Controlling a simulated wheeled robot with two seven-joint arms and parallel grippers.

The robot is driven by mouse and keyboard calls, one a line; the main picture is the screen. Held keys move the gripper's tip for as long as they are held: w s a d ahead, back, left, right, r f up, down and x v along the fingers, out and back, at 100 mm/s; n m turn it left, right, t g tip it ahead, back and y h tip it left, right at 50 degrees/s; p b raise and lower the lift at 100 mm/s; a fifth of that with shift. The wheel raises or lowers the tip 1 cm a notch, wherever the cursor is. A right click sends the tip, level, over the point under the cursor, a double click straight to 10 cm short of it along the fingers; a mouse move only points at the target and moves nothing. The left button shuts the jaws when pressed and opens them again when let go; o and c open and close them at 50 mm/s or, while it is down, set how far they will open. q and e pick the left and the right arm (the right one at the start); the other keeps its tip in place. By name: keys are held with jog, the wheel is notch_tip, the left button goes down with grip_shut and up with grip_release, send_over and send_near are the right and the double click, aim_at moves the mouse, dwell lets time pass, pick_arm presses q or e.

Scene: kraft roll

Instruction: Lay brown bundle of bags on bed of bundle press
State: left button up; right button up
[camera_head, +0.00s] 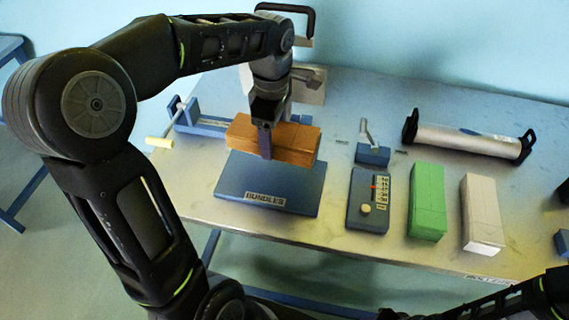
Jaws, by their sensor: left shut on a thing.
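The brown bundle of bags (300,144) is a long block with its length running left to right. My left gripper (266,142) reaches down over it from behind and is shut on it, one dark finger showing across its front face. The bundle appears over the rear part of the blue pad marked BUNDLES (262,190); whether it touches the pad I cannot tell. Behind it stands a blue frame with a cream-handled lever (190,117), which looks like the bundle press. My right gripper is out of view.
Right of the pad are a blue control box (368,200), a small lever on a blue block (373,152), a green bundle (427,200) and a white bundle (481,213). A grey roll (468,142) lies behind them. The metal table (330,235) is bare along its front.

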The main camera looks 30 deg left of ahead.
pick_arm(q)
jog(key=shift+a+n, duration=0.15)
jog(key=shift+n, duration=0.25)
jog(key=shift+s+r, duration=0.1)
send_over(273, 173)
jog(key=shift+f, duration=3.15)
jog(key=shift+f, duration=1.85)
jog(key=shift+f, duration=0.1)
